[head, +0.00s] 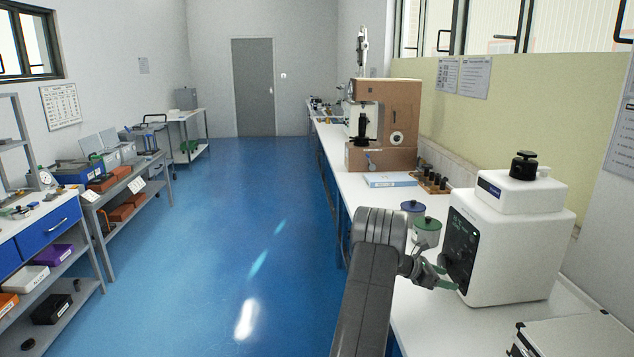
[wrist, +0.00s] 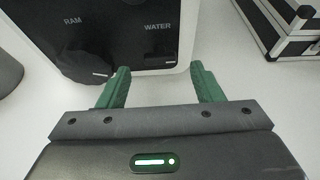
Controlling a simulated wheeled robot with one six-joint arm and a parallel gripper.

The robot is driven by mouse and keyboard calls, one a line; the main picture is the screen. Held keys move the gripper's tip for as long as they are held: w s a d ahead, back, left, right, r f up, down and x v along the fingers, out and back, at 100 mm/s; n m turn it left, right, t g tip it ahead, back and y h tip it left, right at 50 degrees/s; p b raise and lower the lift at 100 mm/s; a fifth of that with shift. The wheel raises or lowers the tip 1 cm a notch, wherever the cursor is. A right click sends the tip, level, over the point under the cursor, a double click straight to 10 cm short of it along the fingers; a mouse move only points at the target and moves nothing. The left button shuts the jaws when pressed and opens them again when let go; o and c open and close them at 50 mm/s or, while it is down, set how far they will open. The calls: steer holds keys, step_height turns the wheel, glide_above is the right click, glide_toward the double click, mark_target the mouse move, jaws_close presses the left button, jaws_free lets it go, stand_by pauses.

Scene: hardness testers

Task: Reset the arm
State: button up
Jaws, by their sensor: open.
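My gripper (head: 436,276) is at the front lower part of a white machine (head: 518,240) on the right-hand bench. In the wrist view my gripper (wrist: 160,82) has two green fingers spread apart, with nothing between them. The machine's dark front panel (wrist: 110,30), marked "RAM" and "WATER", is just beyond the fingertips. I cannot tell whether the fingers touch it. My arm reaches up from the bottom of the head view and bends right over the bench.
A green-lidded jar (head: 427,232) and a blue-lidded jar (head: 412,210) stand close behind my gripper. A silver case (head: 575,336) lies at the near right. A brown tester (head: 384,125) stands farther back. The blue floor (head: 215,230) on the left is clear.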

mark_target(457, 282)
steer(key=w+b+v, duration=0.1)
steer(key=v, duration=1)
steer(key=x, duration=0.4)
steer(key=p+x, duration=0.1)
steer(key=x, duration=0.4)
steer(key=s+p+x, duration=0.1)
steer(key=x, duration=0.4)
steer(key=shift+d+f+b, duration=0.2)
steer(key=shift+d+b, duration=0.05)
steer(key=shift+b, duration=0.05)
steer(key=shift+s+a+r+m+t+b, duration=0.1)
steer(key=shift+m+t+b, duration=0.25)
steer(key=shift+m, duration=0.15)
steer(key=shift+s+m+t+b, duration=0.1)
steer(key=shift+m+t+b, duration=0.7)
steer(key=shift+m, duration=0.2)
steer(key=shift+s+m+t+b, duration=0.2)
steer(key=shift+m+t+b, duration=0.75)
steer(key=shift+m, duration=0.65)
steer(key=b+v, duration=0.1)
steer(key=v, duration=1)
steer(key=shift+a+f+b, duration=0.25)
steer(key=shift+a+b, duration=0.05)
steer(key=shift+a, duration=0.05)
